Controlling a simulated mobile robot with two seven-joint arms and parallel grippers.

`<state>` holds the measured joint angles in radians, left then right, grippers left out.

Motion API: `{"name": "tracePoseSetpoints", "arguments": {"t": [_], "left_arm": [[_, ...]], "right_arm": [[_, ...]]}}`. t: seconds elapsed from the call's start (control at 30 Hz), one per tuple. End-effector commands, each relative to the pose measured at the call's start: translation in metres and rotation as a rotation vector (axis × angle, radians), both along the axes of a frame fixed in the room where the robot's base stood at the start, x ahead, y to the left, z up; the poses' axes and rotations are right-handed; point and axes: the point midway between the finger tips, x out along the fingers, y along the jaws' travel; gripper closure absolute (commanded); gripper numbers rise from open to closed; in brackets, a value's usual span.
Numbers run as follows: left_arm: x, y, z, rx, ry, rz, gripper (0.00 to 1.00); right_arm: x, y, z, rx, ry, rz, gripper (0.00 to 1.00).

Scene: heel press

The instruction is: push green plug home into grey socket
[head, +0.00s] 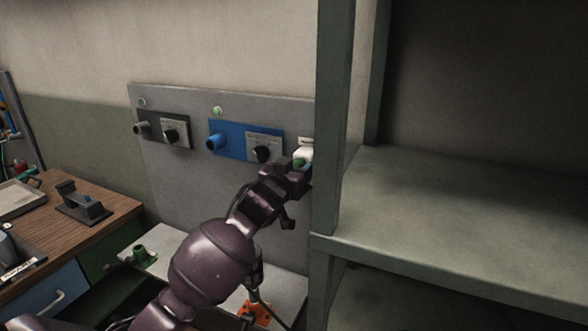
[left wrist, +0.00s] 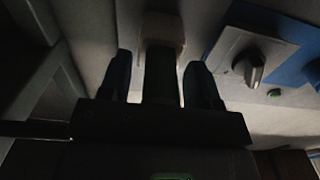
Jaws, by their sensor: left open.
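The green plug (left wrist: 160,82) is a dark green cylinder in the left wrist view, with its far end at a pale block. This block looks like the socket (left wrist: 163,28). In the head view the pale socket (head: 305,153) is at the panel's right edge, with a bit of green plug (head: 299,162) showing. My left gripper (head: 299,170) is at the plug and partly hides it. In the left wrist view its open fingers (left wrist: 163,85) stand on either side of the plug, with gaps visible. How deep the plug sits is unclear. My right gripper is not in view.
A grey shelf post (head: 334,120) stands close right of my left gripper. The panel also carries a blue unit (head: 232,137) and a dark unit (head: 180,118) with knobs. A green fitting (head: 145,254) and an orange item (head: 256,313) are low down. A wooden-topped cabinet (head: 110,212) is left.

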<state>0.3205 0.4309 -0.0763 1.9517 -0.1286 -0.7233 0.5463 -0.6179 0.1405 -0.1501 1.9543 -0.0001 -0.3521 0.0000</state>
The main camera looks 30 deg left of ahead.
Motion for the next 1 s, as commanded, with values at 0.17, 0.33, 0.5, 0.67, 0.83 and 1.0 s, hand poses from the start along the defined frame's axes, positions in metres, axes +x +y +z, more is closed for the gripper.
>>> {"name": "tracePoseSetpoints", "arguments": {"t": [0.17, 0.33, 0.5, 0.67, 0.83, 1.0], "left_arm": [[0.0011, 0.0012, 0.0039, 0.002, -0.008, 0.002, 0.43], [0.0011, 0.0010, 0.0039, 0.001, -0.008, 0.002, 0.58], [0.0011, 0.0010, 0.0039, 0.001, -0.008, 0.002, 0.84], [0.0011, 0.0009, 0.0041, 0.001, -0.008, 0.001, 1.00], [-0.0011, 0.0008, 0.0038, 0.001, -0.008, 0.001, 1.00], [-0.0071, 0.0002, 0.0029, 0.000, -0.006, 0.001, 1.00]], "right_arm": [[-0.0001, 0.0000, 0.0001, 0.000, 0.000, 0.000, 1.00], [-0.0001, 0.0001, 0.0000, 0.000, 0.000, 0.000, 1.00], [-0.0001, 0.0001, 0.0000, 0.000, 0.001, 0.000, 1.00], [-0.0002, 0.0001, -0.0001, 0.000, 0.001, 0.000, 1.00], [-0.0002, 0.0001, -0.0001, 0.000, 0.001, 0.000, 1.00], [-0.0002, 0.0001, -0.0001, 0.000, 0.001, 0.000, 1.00]]}}
